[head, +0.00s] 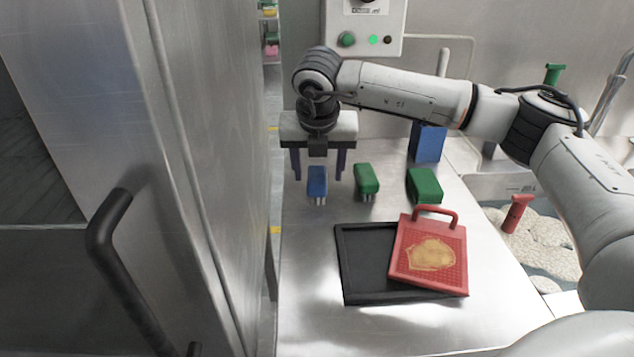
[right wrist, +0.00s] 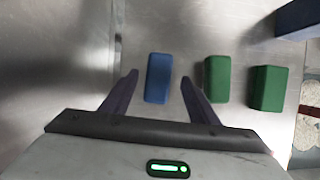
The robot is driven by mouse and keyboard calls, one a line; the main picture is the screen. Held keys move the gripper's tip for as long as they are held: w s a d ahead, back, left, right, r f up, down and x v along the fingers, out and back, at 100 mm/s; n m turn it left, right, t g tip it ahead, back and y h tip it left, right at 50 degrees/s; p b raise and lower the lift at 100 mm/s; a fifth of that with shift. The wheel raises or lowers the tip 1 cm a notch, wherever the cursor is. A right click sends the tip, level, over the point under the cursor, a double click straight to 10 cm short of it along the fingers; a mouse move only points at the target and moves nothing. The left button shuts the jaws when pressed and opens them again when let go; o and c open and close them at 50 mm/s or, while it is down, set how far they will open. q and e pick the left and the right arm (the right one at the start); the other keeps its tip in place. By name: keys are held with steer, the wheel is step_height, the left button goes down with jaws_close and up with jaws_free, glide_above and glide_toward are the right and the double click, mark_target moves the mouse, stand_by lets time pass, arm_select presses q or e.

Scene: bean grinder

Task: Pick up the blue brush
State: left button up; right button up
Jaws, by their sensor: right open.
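The blue brush (head: 317,182) stands on the steel table near its left edge, bristles toward the front. My right gripper (head: 318,176) is open above and just behind it, fingers pointing down. In the right wrist view the blue brush (right wrist: 158,78) lies between and slightly beyond the two fingertips of my right gripper (right wrist: 158,82). The fingers look apart from it, and nothing is held. My left gripper is not in view.
A green brush (head: 366,178) stands close to the right of the blue one. Further right are a green block (head: 424,186) and a taller blue block (head: 428,143). In front lie a black tray (head: 358,296) and a red board (head: 408,248). A black-handled steel door (head: 190,120) is at left.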

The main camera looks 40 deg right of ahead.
mark_target(317, 175)
steer(key=shift+x, duration=1.45)
steer(key=shift+w+a, duration=0.15)
steer(key=c, duration=1.2)
steer(key=shift+o, duration=0.2)
step_height(317, 175, up, 10)
steer(key=shift+r, duration=0.1)
steer(key=shift+o, duration=1)
steer(key=shift+c, duration=0.3)
